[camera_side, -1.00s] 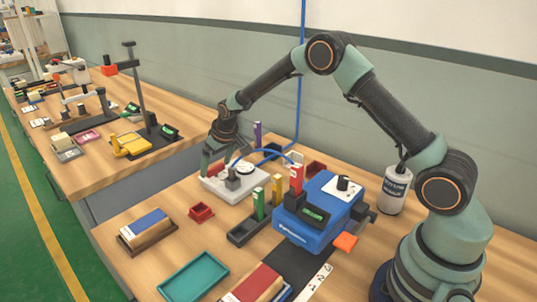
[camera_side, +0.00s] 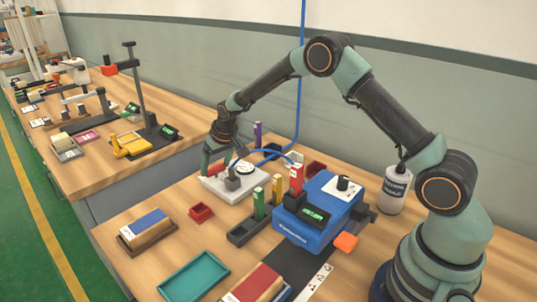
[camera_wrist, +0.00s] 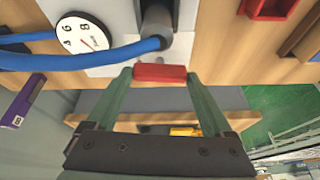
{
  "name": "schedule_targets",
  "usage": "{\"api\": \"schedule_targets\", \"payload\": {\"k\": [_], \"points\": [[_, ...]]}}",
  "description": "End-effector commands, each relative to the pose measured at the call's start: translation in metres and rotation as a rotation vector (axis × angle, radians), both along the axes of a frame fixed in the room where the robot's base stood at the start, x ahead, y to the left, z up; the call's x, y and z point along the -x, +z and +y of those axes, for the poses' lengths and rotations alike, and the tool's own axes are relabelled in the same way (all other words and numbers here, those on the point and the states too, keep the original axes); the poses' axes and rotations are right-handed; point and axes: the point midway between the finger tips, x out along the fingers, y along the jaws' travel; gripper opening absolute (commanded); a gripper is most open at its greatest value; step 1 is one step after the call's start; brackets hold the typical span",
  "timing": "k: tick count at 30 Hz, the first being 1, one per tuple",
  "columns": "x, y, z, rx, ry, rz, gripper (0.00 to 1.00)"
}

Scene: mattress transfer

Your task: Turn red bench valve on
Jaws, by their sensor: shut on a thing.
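The red valve handle (camera_wrist: 160,73) is a short bar in the wrist view, lying between the two green fingertips of my gripper (camera_wrist: 158,76). The fingers are shut on its ends. A round gauge (camera_wrist: 83,35) with a white face sits beside the valve's grey body (camera_wrist: 158,20). Blue hose (camera_wrist: 110,50) crosses in front of the gauge.
A blue machine (camera_side: 300,232), a dark rack (camera_side: 243,233) with coloured blocks and a small red tray (camera_side: 201,213) stand near the valve. A teal tray (camera_side: 194,277) lies in front. A purple block (camera_wrist: 25,100) is left in the wrist view.

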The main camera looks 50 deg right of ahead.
Motion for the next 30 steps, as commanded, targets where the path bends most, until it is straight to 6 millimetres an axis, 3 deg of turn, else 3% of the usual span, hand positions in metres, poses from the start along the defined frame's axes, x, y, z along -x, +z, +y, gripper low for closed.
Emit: {"api": "schedule_targets", "payload": {"k": [4,5,6,17,30], "points": [[0.000,-0.001,0.002,0.000,0.002,0.000,0.30],[0.000,-0.001,0.002,0.000,0.002,0.000,0.89],[0.000,-0.001,0.002,0.000,0.002,0.000,1.00],[0.002,0.006,0.001,0.000,0.003,-0.002,1.00],[0.030,0.075,0.002,0.001,0.003,-0.004,1.00]]}}
